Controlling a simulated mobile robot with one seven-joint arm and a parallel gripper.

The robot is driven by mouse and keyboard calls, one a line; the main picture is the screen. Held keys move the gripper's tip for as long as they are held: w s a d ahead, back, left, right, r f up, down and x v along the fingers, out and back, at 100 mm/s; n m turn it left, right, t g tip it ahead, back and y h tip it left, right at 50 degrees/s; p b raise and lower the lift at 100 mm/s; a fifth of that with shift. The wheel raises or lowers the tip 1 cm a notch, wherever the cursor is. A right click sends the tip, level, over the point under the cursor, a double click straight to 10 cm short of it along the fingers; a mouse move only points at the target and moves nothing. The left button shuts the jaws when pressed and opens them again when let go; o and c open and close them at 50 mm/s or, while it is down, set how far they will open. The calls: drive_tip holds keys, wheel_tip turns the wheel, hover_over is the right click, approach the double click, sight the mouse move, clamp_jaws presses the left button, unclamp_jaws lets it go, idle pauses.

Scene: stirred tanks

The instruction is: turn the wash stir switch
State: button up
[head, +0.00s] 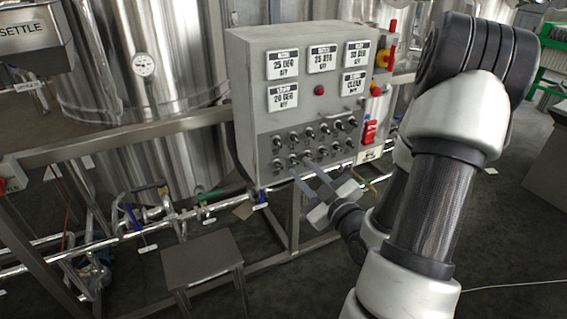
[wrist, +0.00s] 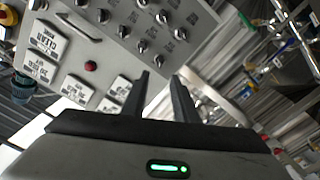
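A grey control box (head: 245,100) carries rows of small dark toggle switches (head: 308,142) on its lower front. The switches also show in the wrist view (wrist: 142,46). Their small labels are too small to read, so I cannot tell which is the wash stir switch. My gripper (head: 301,168) is in front of the lower row, its fingers pointing up at the panel. In the wrist view my gripper (wrist: 161,80) is open, with an empty gap between the fingers. The nearest switches lie beyond the fingertips; I cannot tell whether the fingers touch any.
White display plates (head: 323,57), a red button (head: 319,90) and a metal handle (wrist: 80,27) are on the box face. A red-and-yellow switch (head: 386,58) is on its side. Steel tanks (head: 165,60) stand behind; pipes (head: 180,216) and a metal stool (head: 203,258) are below left.

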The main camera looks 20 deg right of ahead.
sight(280, 145)
drive_tip(key=w, duration=1.1)
drive_tip(key=shift+w+a+b, duration=0.2)
drive_tip(key=shift+w+b, duration=0.1)
drive_tip(key=shift+b, duration=0.05)
clamp_jaws()
